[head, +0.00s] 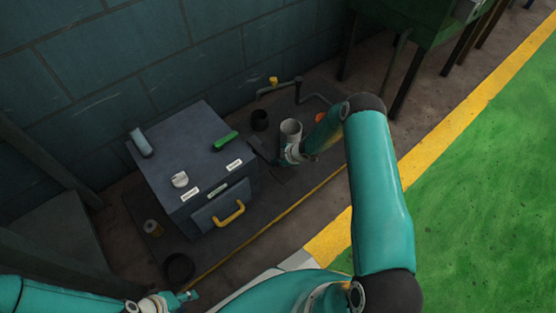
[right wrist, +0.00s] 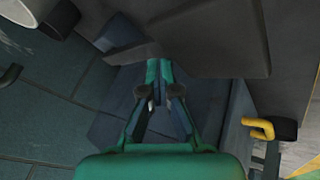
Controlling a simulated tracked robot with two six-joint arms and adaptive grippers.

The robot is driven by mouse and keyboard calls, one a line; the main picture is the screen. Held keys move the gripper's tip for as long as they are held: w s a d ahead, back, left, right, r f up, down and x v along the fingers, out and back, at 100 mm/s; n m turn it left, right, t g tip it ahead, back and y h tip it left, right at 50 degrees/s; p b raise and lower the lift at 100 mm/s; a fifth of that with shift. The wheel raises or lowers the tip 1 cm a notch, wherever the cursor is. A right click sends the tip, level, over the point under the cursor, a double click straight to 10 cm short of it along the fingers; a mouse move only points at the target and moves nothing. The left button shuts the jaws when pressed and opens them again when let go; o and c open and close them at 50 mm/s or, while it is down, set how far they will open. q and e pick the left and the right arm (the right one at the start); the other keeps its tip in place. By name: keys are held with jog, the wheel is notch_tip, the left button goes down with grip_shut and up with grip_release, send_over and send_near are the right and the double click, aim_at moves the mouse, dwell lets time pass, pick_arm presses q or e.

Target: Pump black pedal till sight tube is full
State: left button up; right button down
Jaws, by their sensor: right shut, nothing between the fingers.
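My right gripper (head: 272,158) is low at the right side of a grey box, beside a pale open-topped cylinder (head: 291,130). A dark flat piece lies at its fingertips and may be the black pedal; I cannot tell whether they touch. In the right wrist view the fingers (right wrist: 160,80) are shut together and empty, close to a dark grey surface (right wrist: 215,45). I cannot clearly identify the sight tube; a pale blue-grey cylinder (head: 141,142) lies on the box's top. My left gripper (head: 183,297) is low at the bottom left, small in view.
The grey box (head: 190,150) carries a white knob (head: 180,180), a green handle (head: 226,138) and a yellow drawer handle (head: 229,214). A black cup (head: 179,268) stands in front. Pipes with a yellow valve (head: 273,80) run along the wall. The green floor at right is clear.

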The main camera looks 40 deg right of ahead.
jog(key=shift+s+f+b, duration=0.25)
jog(key=shift+f+b, duration=0.45)
jog(key=shift+f, duration=0.15)
jog(key=shift+s+f+b, duration=0.25)
jog(key=shift+f+b, duration=0.45)
jog(key=shift+f, duration=0.1)
dwell(0.8)
dwell(0.4)
jog(key=shift+w+r+p, duration=0.2)
jog(key=shift+r+p, duration=0.25)
jog(key=shift+r, duration=0.2)
jog(key=shift+w+r+p, duration=0.15)
jog(key=shift+r+p, duration=0.3)
jog(key=shift+r, duration=0.15)
jog(key=shift+w+r+p, duration=0.25)
jog(key=shift+r+p, duration=0.55)
jog(key=shift+r, duration=0.2)
jog(key=shift+w+r+p, duration=0.2)
jog(key=shift+r+p, duration=0.6)
jog(key=shift+r, duration=0.15)
jog(key=shift+f, duration=0.1)
jog(key=shift+s+f+b, duration=0.1)
jog(key=shift+f+b, duration=0.15)
jog(key=shift+b, duration=0.25)
